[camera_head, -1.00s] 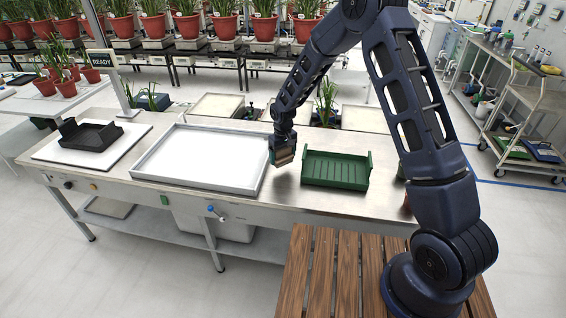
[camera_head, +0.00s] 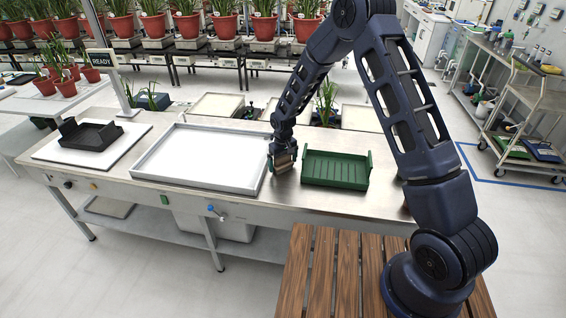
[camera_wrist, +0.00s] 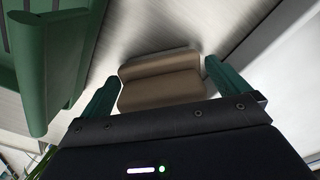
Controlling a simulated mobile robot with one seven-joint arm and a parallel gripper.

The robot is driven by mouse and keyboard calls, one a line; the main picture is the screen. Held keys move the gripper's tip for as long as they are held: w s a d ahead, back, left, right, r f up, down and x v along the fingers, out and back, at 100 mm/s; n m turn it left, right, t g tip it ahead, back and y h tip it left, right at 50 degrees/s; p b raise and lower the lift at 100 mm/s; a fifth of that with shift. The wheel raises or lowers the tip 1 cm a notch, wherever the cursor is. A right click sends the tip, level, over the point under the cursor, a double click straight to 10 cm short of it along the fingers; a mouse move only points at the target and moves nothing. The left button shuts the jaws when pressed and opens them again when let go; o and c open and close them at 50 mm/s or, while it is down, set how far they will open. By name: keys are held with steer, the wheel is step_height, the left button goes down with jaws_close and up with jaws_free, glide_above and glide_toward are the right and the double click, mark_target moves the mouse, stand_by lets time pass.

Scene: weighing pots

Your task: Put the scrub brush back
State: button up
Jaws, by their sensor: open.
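A tan block with rounded edges, which looks like the scrub brush, shows in the wrist view (camera_wrist: 162,82) on the metal bench, between my two green fingers. My gripper (camera_wrist: 160,72) is open, with a finger at each side of the block. Whether the fingers touch it I cannot tell. In the head view my gripper (camera_head: 283,164) is low over the bench, between the white tray and the green tray; the brush's bristles are hidden.
The green tray (camera_head: 337,176) stands close to the right of my gripper, and the large white tray (camera_head: 150,172) close to the left. A black cradle (camera_head: 90,137) sits on a white plate at the far left. A wooden slatted surface (camera_head: 318,270) is in front.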

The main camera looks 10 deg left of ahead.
step_height(320, 180, up, 12)
steer(key=shift+r, duration=0.15)
stand_by(0.4)
steer(key=s+d+r+m+t, duration=0.1)
steer(key=s+d+r+m, duration=0.1)
steer(key=d+r, duration=1)
steer(key=s+d+r+m+t, duration=0.1)
steer(key=d+r+m, duration=0.1)
steer(key=d+r, duration=1.05)
steer(key=s+d+r+m+t, duration=0.1)
steer(key=s+d+r+m, duration=0.1)
steer(key=s+d, duration=0.8)
steer(key=s+d+r+m+t, duration=0.1)
steer(key=s+d+r+m, duration=0.1)
steer(key=s+d, duration=0.9)
steer(key=shift+s+d+r+m+t, duration=0.2)
steer(key=shift+s+r+m+t, duration=0.25)
steer(key=shift+s, duration=0.5)
steer(key=shift+f, duration=0.1)
